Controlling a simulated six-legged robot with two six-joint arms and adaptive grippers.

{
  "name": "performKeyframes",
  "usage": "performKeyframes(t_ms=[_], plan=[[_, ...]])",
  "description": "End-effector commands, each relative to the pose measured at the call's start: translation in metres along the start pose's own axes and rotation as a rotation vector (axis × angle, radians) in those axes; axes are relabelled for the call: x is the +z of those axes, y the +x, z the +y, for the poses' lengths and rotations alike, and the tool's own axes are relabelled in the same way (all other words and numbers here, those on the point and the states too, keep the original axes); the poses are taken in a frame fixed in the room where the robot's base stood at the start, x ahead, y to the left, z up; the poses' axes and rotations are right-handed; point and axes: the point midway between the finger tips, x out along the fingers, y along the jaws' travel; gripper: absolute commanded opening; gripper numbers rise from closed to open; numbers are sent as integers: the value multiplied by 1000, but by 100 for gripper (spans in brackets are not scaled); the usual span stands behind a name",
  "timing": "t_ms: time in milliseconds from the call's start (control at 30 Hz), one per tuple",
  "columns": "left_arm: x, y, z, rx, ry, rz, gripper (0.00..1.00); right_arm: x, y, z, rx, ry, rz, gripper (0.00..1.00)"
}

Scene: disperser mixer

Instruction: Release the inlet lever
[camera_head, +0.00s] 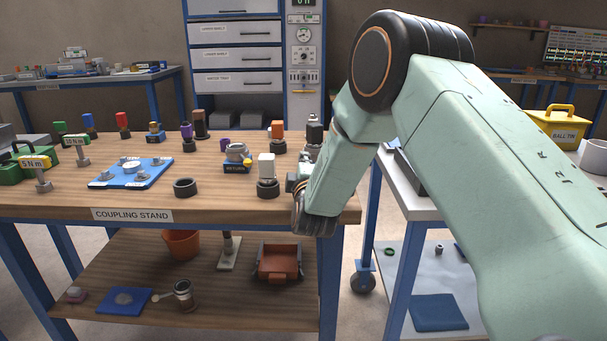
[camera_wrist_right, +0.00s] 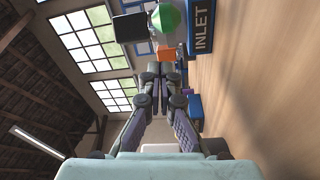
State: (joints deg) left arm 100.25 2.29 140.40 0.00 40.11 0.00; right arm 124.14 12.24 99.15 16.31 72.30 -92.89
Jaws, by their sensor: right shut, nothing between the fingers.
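A blue block labelled INLET (camera_wrist_right: 200,28) shows at the top of the right wrist view, which is turned on its side. Next to the block are a green faceted knob (camera_wrist_right: 168,17), a dark block (camera_wrist_right: 130,27) and an orange block (camera_wrist_right: 165,53). I cannot tell which part is the inlet lever. My right gripper (camera_wrist_right: 164,72) is shut and empty, its fingertips pointing toward these parts with the orange block just beyond them. In the head view, my right gripper (camera_head: 294,184) is at the bench's right end, partly hidden by its own arm. The INLET label is not visible there.
The wooden coupling stand (camera_head: 130,197) carries a RETURN fitting (camera_head: 237,166), a white-capped fitting (camera_head: 267,168) near the gripper, a black ring (camera_head: 185,187) and a blue tray (camera_head: 110,179). A grey side table (camera_head: 408,205) stands to the right, across a gap.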

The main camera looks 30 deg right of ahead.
Motion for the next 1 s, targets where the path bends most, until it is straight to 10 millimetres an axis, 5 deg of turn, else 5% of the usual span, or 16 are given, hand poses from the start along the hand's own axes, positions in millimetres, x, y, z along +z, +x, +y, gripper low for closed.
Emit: performKeyframes(t_ms=[300, 767, 1000], plan=[[0, 11, 0, 0, 0, 1, 40, 31, -11, -2, -4, 1, -5, 0], [0, 11, 0, 0, 0, 1, 40, 34, -13, -2, -4, 0, -3, 0], [0, -1, 0, 0, 0, 1, 40, 53, -9, 4, -4, 4, -20, 0]])
